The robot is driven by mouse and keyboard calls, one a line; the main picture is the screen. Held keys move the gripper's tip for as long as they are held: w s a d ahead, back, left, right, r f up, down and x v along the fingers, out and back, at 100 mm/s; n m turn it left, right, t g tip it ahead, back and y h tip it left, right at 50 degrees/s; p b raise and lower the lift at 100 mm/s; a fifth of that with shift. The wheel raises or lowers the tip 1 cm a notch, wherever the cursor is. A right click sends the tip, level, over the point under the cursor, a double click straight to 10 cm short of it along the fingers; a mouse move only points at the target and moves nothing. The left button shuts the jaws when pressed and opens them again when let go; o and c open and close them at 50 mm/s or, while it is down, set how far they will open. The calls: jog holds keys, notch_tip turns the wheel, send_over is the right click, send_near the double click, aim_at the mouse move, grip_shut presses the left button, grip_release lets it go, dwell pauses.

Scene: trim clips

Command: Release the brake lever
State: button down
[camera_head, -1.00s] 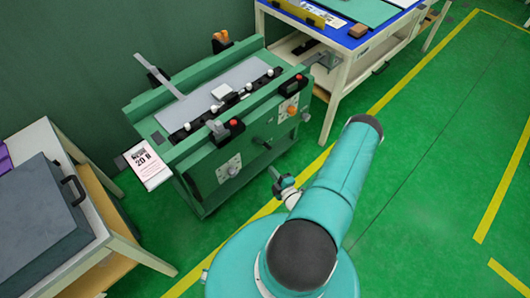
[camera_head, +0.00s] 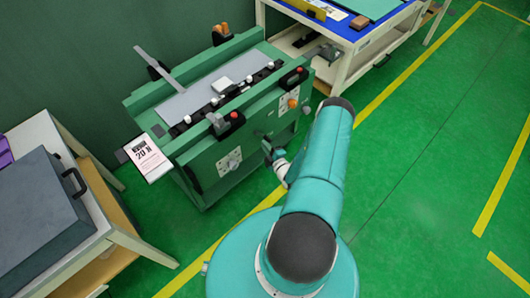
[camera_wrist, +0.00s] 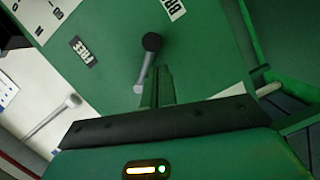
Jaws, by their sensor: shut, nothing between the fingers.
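The brake lever (camera_wrist: 152,42) shows in the wrist view as a grey shaft with a round black knob, on a green panel (camera_wrist: 205,58). A "FREE" label (camera_wrist: 84,50) sits left of the knob and a partly cut-off label (camera_wrist: 171,8) sits above it. My gripper (camera_wrist: 158,74) is shut and empty. Its fingertips appear just below the knob, close beside the grey shaft; I cannot tell whether they touch it. In the head view my gripper (camera_head: 268,149) is near the front of the green machine (camera_head: 205,165), and the lever is too small to make out there.
A white card (camera_head: 148,158) sticks out at the machine's left end. A grey box (camera_head: 40,210) rests on a table at the left. A blue-topped bench (camera_head: 345,38) stands behind right. The green floor (camera_head: 420,180) to the right is clear, with yellow lines.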

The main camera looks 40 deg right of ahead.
jog(key=shift+d+f, duration=0.25)
jog(key=shift+d, duration=0.3)
